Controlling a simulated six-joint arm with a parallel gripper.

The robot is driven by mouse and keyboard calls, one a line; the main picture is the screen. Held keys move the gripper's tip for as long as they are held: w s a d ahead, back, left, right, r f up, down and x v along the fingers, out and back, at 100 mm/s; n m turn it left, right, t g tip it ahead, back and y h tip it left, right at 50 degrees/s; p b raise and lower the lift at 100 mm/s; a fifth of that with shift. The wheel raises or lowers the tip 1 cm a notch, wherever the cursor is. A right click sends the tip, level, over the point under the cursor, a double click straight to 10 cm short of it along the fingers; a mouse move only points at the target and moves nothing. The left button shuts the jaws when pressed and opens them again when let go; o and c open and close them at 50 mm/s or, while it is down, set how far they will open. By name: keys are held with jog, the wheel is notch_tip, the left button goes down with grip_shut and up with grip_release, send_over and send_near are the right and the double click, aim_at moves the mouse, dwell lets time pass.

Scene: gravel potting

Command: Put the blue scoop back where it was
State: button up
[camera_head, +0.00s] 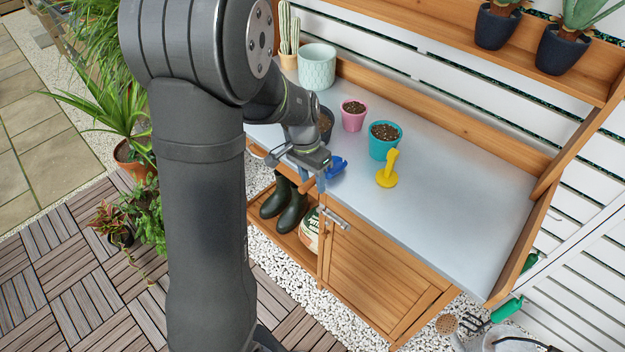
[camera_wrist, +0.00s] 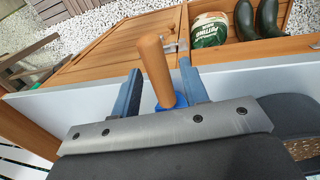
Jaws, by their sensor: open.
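The blue scoop (camera_head: 337,166) is on the grey bench top near its front edge, in the head view. In the wrist view, its wooden handle (camera_wrist: 154,68) appears between my two fingers, and a bit of its blue part (camera_wrist: 172,108) shows near the finger bases. My gripper (camera_head: 298,167) is at the bench's front edge, just left of the scoop's blue part; it also shows in the wrist view (camera_wrist: 160,78). The fingers are open, with a gap beside the handle. Much of the scoop is hidden by my gripper.
A yellow tool (camera_head: 387,171) stands on the bench to the right. Behind are a teal pot (camera_head: 384,145), a pink pot (camera_head: 353,118) and a dark pot (camera_head: 326,124) partly behind my wrist. The bench's right half (camera_head: 460,200) is clear. Boots (camera_head: 292,212) stand below.

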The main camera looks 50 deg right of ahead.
notch_tip(320, 180, up, 12)
jog(key=w, duration=0.1)
jog(key=shift+w+f, duration=0.25)
jog(key=shift+w, duration=0.15)
jog(key=shift+a, duration=0.1)
jog(key=f, duration=0.4)
jog(key=s+f, duration=0.1)
jog(key=f, duration=0.3)
jog(key=s+f, duration=0.1)
jog(key=f, duration=0.3)
jog(key=shift+f, duration=0.25)
notch_tip(320, 180, up, 3)
jog(key=shift+r, duration=0.8)
